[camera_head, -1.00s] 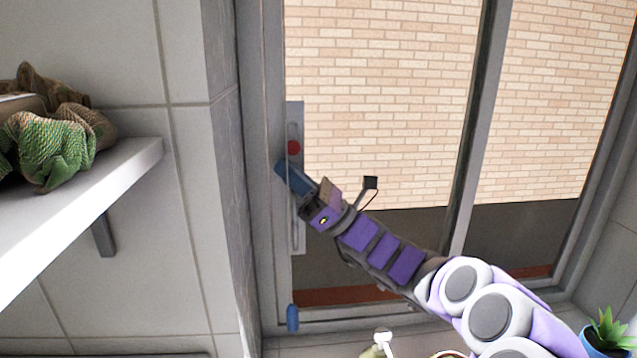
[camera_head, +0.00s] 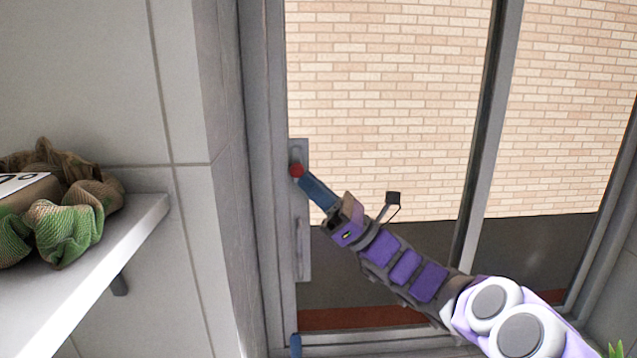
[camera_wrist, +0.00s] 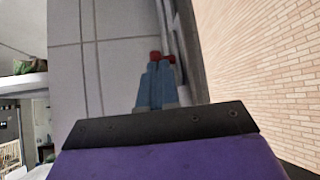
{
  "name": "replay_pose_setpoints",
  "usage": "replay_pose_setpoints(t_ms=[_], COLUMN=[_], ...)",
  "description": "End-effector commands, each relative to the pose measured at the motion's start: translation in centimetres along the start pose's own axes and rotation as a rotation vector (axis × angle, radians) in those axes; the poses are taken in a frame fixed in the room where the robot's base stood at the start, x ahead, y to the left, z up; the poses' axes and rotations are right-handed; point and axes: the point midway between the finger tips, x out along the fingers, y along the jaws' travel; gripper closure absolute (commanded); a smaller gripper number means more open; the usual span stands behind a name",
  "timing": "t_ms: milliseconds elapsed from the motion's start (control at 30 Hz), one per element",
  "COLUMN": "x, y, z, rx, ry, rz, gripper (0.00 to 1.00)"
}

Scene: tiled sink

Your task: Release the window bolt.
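The window bolt is a grey upright plate (camera_head: 303,260) on the left frame of the window, with a red knob (camera_head: 296,170) near its top and a slim vertical grip lower down. My gripper (camera_head: 304,180) reaches up from the lower right, and its blue fingertips are at the red knob, seemingly touching it. In the wrist view, the two blue fingers of my gripper (camera_wrist: 158,66) lie close together, with red of the knob (camera_wrist: 155,56) showing at their tips. I cannot tell whether the knob is between the fingers or just beyond them.
A white shelf (camera_head: 130,225) with a green and brown cloth (camera_head: 70,220) juts out at the left. A tiled wall (camera_head: 180,80) stands beside the window frame. A blue object (camera_head: 295,345) is low on the frame. A brick wall (camera_head: 390,110) shows through the glass.

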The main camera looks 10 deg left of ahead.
Motion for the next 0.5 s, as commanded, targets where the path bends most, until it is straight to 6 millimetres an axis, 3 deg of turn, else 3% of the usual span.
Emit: replay_pose_setpoints(t_ms=[33, 333, 500], x=[0.2, 0.0, -1.5], y=[0.1, 0.1, -0.1], z=[0.7, 0.8, 0.8], rx=[-0.009, -0.01, -0.008], ry=[-0.011, -0.014, -0.013], rz=[0.001, 0.001, -0.004], gripper=[1.0, 1.0, 1.0])
